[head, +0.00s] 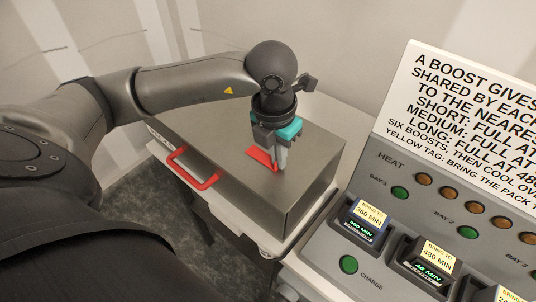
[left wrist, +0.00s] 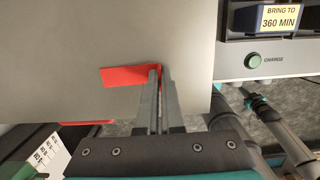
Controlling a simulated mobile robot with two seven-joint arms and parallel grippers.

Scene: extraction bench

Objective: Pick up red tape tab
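The red tape tab (head: 259,158) lies on the flat top of a grey metal box (head: 222,145). It also shows in the left wrist view (left wrist: 125,76) as a red strip running left from my fingertips. My left gripper (head: 279,167) points down at the tab's right end. In the left wrist view its fingers (left wrist: 159,72) are close together, with a bit of red between the tips. They look shut on that end of the tab, which they partly hide.
A red handle (head: 193,168) sticks out from the box's front side. To the right stands a grey control panel (head: 415,215) with lamps, green buttons and labelled bays, below a white sign (head: 470,100). The box top around the tab is clear.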

